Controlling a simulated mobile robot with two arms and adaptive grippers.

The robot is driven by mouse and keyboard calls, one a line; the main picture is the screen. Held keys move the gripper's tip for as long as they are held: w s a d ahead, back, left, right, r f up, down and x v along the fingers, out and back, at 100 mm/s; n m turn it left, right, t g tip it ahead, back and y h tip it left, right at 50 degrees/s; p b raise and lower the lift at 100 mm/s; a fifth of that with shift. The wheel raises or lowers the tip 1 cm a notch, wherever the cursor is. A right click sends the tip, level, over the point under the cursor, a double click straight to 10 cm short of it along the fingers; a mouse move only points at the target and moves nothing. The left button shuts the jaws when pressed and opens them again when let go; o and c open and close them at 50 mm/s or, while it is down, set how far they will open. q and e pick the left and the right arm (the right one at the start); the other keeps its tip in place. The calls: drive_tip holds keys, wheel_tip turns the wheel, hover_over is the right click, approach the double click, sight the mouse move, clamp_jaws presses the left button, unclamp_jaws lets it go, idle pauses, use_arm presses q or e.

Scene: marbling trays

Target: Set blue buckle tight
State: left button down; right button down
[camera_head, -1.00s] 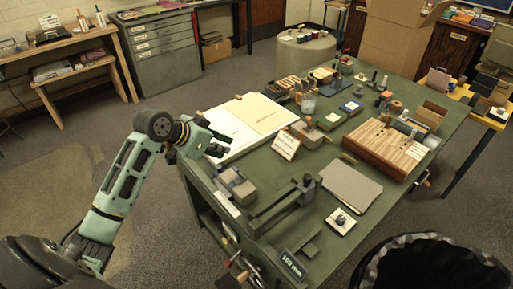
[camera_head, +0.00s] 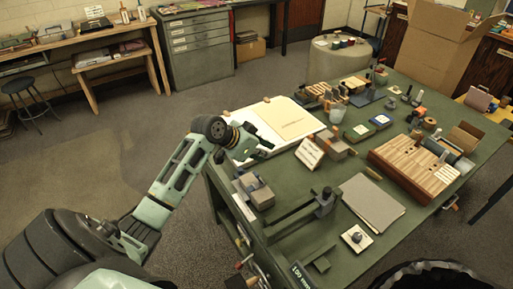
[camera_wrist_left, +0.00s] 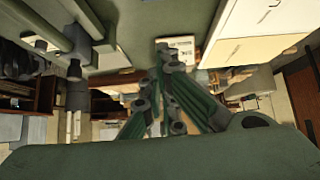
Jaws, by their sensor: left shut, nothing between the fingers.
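My left gripper (camera_head: 268,148) is shut and empty. In the head view it shows in front of the front left part of a white board with a cream sheet (camera_head: 285,120), at the near edge of the green workbench (camera_head: 290,205). Its fingers also show in the left wrist view (camera_wrist_left: 165,85). A grey block fixture with a bluish part (camera_head: 255,190) sits at the bench's near left corner, apart from the gripper. I cannot tell whether that bluish part is the blue buckle. My right gripper is not in view.
A small sign (camera_head: 310,152) stands beside the board. A dark clamp-like bar (camera_head: 300,212), a grey folder (camera_head: 368,204) and a wooden slatted block (camera_head: 412,168) lie further right. Small boxes and jars crowd the far side. The floor left of the bench is clear.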

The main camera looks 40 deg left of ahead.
use_arm(q)
drive_tip(key=f+p, duration=0.1)
drive_tip(key=f, duration=0.2)
drive_tip(key=f+p, duration=0.1)
drive_tip(key=shift+s+a+f+p, duration=0.1)
drive_tip(key=shift+s+f+p, duration=0.05)
drive_tip(key=shift+s+p, duration=0.15)
drive_tip(key=shift+s+f, duration=0.1)
drive_tip(key=shift+f, duration=0.1)
